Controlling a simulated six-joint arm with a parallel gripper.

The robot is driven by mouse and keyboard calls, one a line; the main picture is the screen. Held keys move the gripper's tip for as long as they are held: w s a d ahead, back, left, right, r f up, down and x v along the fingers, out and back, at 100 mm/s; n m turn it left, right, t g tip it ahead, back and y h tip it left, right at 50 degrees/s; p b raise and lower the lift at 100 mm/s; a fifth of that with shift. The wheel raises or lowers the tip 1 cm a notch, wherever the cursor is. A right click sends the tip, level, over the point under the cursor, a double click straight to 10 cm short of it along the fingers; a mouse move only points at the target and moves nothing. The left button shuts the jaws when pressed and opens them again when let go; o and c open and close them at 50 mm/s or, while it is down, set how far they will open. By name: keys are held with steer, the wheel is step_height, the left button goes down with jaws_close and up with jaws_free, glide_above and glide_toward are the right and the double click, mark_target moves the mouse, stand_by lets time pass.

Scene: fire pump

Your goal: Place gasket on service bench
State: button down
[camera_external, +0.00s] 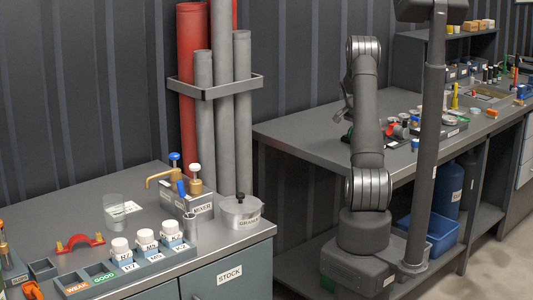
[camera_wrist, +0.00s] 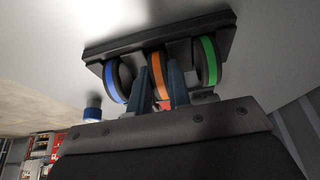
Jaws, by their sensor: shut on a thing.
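In the wrist view, three dark rings stand in a row on a dark rack (camera_wrist: 190,33). They have a blue band (camera_wrist: 113,82), an orange band (camera_wrist: 161,76) and a green band (camera_wrist: 208,62). I take these rings to be gaskets. My gripper (camera_wrist: 161,82) has its two blue-grey fingers on either side of the orange-banded ring and is shut on it. The ring is still at the rack, between the other two. In the external view, my gripper is mostly hidden behind my arm, over the right-hand grey bench (camera_external: 305,130). No label there reads service bench.
A blue-capped white bottle (camera_wrist: 92,108) stands close to the blue-banded ring. A blue bin (camera_external: 430,235) sits under the right bench.

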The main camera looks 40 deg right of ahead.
steer(key=shift+f, duration=0.3)
steer(key=c, duration=1.3)
jaws_free()
steer(key=shift+o, duration=0.2)
steer(key=shift+r, duration=0.1)
steer(key=v, duration=1.7)
steer(key=x, duration=1.7)
